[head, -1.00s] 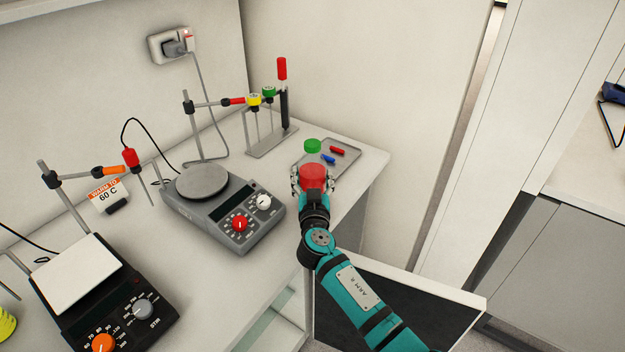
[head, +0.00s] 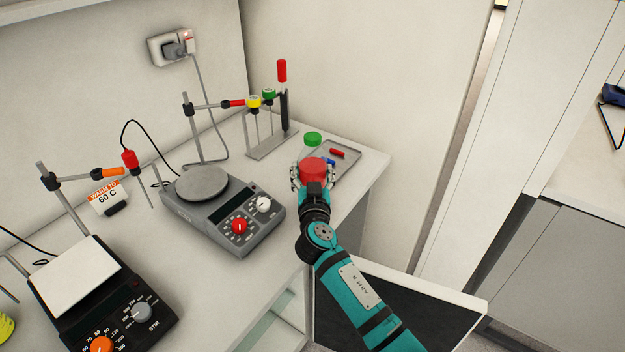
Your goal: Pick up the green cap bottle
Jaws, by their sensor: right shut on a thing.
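The green cap (head: 313,139) of a bottle shows just beyond my right gripper (head: 312,160). My left gripper is not in view.
A grey tray (head: 347,159) with a red and a blue piece lies right beside the gripper. A rack (head: 270,145) with yellow, green and red tops stands behind it. A hotplate stirrer (head: 222,208) stands left. The bench's right edge is close.

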